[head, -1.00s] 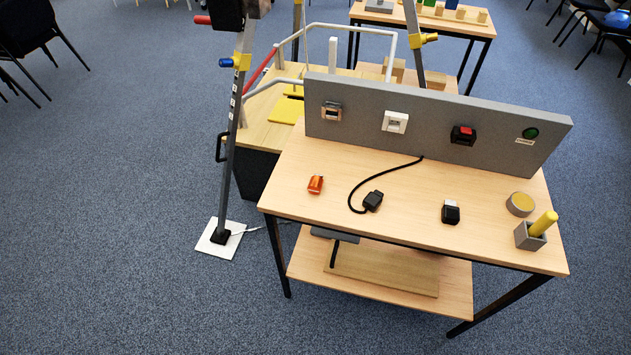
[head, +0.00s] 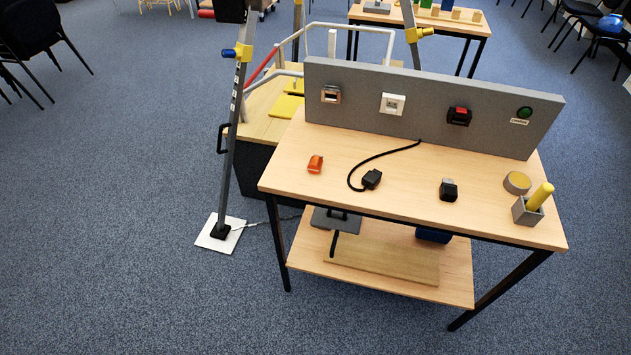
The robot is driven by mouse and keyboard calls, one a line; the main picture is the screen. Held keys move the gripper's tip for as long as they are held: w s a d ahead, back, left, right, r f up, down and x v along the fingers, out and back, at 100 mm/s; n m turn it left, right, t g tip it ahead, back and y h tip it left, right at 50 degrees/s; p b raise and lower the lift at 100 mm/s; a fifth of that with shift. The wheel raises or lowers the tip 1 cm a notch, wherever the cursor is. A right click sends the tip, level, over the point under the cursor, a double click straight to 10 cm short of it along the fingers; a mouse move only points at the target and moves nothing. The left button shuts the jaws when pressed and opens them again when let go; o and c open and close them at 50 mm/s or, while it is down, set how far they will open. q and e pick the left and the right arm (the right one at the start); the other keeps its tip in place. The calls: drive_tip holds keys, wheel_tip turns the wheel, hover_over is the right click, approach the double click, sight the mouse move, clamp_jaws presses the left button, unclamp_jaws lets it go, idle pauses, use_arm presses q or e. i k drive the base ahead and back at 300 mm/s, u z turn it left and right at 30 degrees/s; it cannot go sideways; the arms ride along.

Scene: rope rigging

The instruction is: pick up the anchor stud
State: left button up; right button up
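I cannot tell for sure which thing is the anchor stud. On the wooden table top (head: 300,187) lie an orange piece (head: 315,164), a black plug on a cable (head: 371,179) and a black connector with a grey end (head: 448,190). A round tan disc (head: 517,182) lies at the right, near a grey square holder (head: 527,211) with a yellow cylinder (head: 541,195) standing tilted in it. Neither of my grippers is in the head view.
A grey panel (head: 430,105) with sockets and a green button stands along the table's back. The lower shelf (head: 452,283) holds a grey plate (head: 338,222), a board (head: 380,263) and a blue thing (head: 433,236). A tripod leg (head: 234,140) stands left. Carpet in front is clear.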

sight(314, 167)
drive_tip(key=k, duration=0.95)
drive_tip(key=u, duration=0.85)
drive_tip(key=i, duration=1.9)
drive_tip(key=z, duration=0.75)
